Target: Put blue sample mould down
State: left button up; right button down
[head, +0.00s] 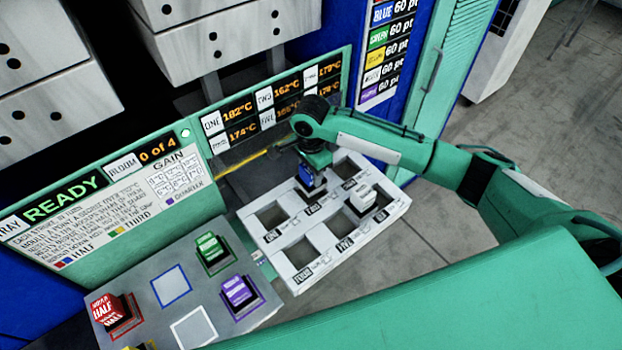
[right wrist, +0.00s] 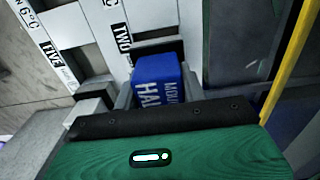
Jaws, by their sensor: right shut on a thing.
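The blue sample mould (head: 306,176) is between the fingers of my right gripper (head: 314,162), at the TWO pocket in the back row of the white tray (head: 258,240). In the right wrist view the blue mould (right wrist: 157,80) stands beside the TWO label, with the grey fingers on either side of it. Its lower part is hidden, so I cannot tell whether it rests on the pocket floor. A white mould (head: 362,197) stands at the SIX pocket. The ONE, FOUR and FIVE pockets look empty. My left gripper is out of view.
The grey bench (head: 150,318) at lower left holds red (head: 104,310), green (head: 212,248) and purple (head: 238,292) moulds. Its blue-outlined and white-outlined squares are empty. A panel reading READY and 0 of 4 (head: 110,195) and temperature displays (head: 240,131) stand behind. A yellow bar (right wrist: 290,60) runs close by.

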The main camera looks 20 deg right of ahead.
aim_at(311, 181)
jog(key=shift+f+p, duration=0.35)
jog(key=shift+f, duration=1.8)
jog(key=shift+f, duration=0.1)
jog(key=c, duration=0.8)
grip_release()
jog(key=shift+s, duration=0.1)
jog(key=shift+r, duration=0.2)
notch_tip(311, 181, up, 12)
jog(key=b, duration=0.2)
jog(key=shift+f+b, duration=0.1)
jog(key=shift+b, duration=0.2)
